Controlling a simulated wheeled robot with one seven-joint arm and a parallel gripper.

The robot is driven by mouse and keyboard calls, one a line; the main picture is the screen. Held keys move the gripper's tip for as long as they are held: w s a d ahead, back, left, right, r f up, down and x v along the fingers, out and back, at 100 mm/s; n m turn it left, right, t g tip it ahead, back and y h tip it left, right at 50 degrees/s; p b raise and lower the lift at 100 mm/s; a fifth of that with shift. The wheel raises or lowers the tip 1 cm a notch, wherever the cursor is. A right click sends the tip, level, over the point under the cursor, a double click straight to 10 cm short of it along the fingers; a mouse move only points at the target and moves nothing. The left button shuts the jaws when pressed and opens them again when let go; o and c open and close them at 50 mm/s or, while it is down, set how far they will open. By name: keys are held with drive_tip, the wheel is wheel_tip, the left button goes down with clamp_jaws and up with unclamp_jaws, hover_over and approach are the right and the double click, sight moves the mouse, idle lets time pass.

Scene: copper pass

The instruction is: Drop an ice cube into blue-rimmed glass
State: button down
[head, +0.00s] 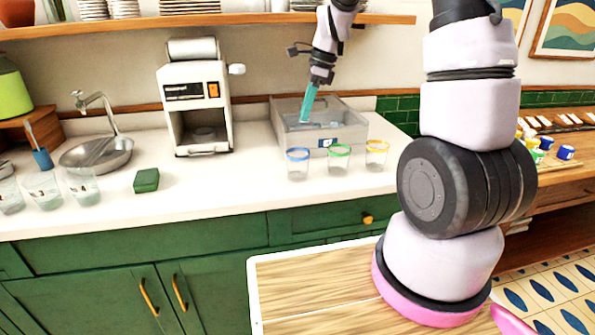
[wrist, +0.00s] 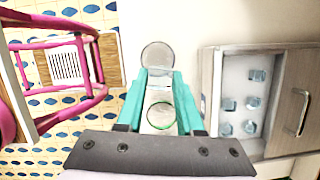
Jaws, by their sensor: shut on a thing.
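The blue-rimmed glass (head: 297,163) stands on the white counter at the left end of a row of three, in front of the ice bin (head: 354,133). My gripper (head: 304,118) points down with teal fingers, above the row's left end in the head view. It is shut on a small clear thing, likely an ice cube, hard to make out between the fingers. The gripper also shows in the wrist view (wrist: 160,76). There, a green-rimmed glass (wrist: 161,115) shows between the fingers, and a clear round shape (wrist: 157,55) lies past the tips; I cannot tell its rim colour.
A yellow-rimmed glass (head: 377,154) ends the row at right. Several ice cubes (wrist: 226,129) lie in the bin. A white machine (head: 196,105) stands left of the bin. A green block (head: 146,180) and other glasses (head: 80,187) are further left. A shelf (head: 250,19) runs above.

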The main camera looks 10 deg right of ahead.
drive_tip(key=shift+f, duration=2.4)
drive_tip(key=shift+c, duration=2.3)
unclamp_jaws()
drive_tip(key=w+v, duration=0.1)
drive_tip(key=v, duration=0.9)
drive_tip(key=s+r+n+t, duration=0.2)
drive_tip(key=s+r+n, duration=0.2)
drive_tip(key=s, duration=0.3)
drive_tip(key=s+d+r+n+t+h, duration=0.1)
drive_tip(key=s+r+n+t, duration=0.1)
drive_tip(key=s+r+n, duration=0.3)
drive_tip(key=s+d+r+n+t, duration=0.1)
drive_tip(key=s+r+n, duration=0.4)
drive_tip(key=s, duration=0.5)
drive_tip(key=shift+s+d+n+t, duration=0.2)
drive_tip(key=shift+s+n+t, duration=0.2)
drive_tip(key=shift+n+t, duration=0.45)
